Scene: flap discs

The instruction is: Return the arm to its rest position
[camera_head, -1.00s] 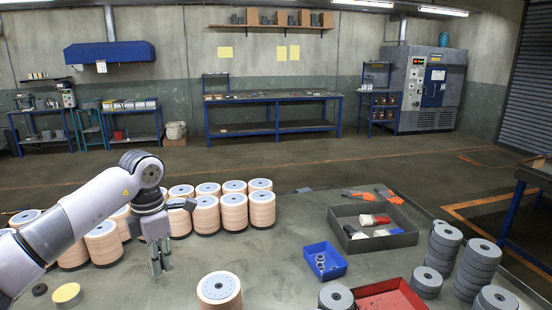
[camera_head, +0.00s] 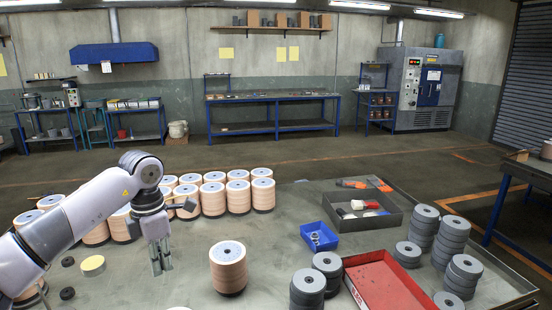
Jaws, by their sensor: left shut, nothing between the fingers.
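My left arm (camera_head: 95,208) comes in from the left, and its gripper (camera_head: 161,267) points down just above the table. The gripper is shut and empty. Behind and to both sides of it stand stacks of tan discs (camera_head: 238,197). A lone tan stack (camera_head: 228,268) stands to the right of the gripper, apart from it. My right gripper is not in view.
A blue bin (camera_head: 319,237), a grey tray (camera_head: 385,222) with tools and a red tray (camera_head: 385,283) lie to the right. Stacks of grey discs (camera_head: 450,243) stand around the red tray. A yellow-topped roll (camera_head: 93,265) sits at the left. Table between gripper and lone stack is clear.

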